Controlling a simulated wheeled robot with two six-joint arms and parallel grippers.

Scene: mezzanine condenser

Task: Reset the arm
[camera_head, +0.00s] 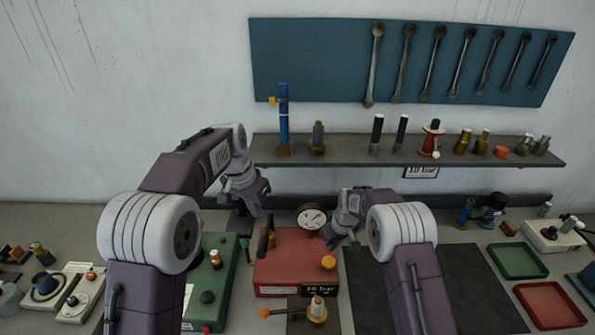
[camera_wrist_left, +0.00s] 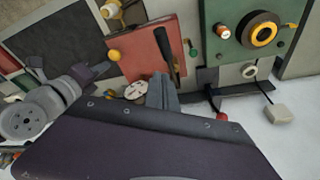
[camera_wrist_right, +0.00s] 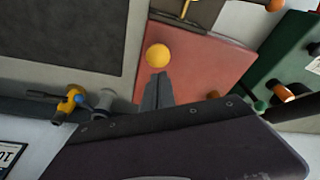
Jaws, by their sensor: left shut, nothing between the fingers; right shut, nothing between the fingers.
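My left gripper (camera_head: 252,203) is shut and empty, held above the bench at the back edge of the red box, left of the gauge. Its shut fingers also show in the left wrist view (camera_wrist_left: 162,92). My right gripper (camera_head: 341,236) is shut and empty, right beside the round gauge (camera_head: 312,217) in the head view; I cannot tell if they touch. Its shut fingers show in the right wrist view (camera_wrist_right: 157,92) in front of the red box (camera_head: 290,252). The red box has a black lever (camera_head: 263,243) and a yellow knob (camera_head: 328,262).
A green box (camera_head: 215,262) stands left of the red one, partly behind my left arm. A shelf (camera_head: 460,156) with fittings runs along the wall under a blue board of wrenches (camera_head: 330,60). Green (camera_head: 517,261) and red (camera_head: 549,304) trays lie right. The dark mat (camera_head: 465,285) is bare.

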